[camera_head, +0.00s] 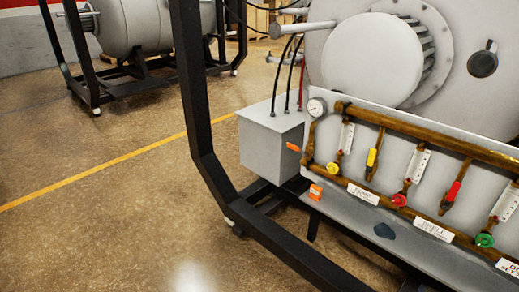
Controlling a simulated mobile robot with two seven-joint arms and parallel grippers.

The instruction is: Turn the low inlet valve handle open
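A panel of brown pipes with valves shows at the lower right of the head view. An orange handle (293,147) sticks out to the left at the panel's left end, below a round gauge (317,106). A yellow lever handle (372,157) and a red lever handle (453,191) sit on slanted pipe branches, each roughly in line with its branch. Round yellow (333,168), red (399,200) and green (484,240) knobs sit lower. The labels are too small to read, so I cannot tell which handle is the low inlet. Neither gripper is in view.
A grey box (270,140) with cables stands left of the panel. A black frame (200,130) rises in front of the large grey furnace (375,60). Another grey vessel (145,25) stands at the back left. The floor (100,220) at left is clear.

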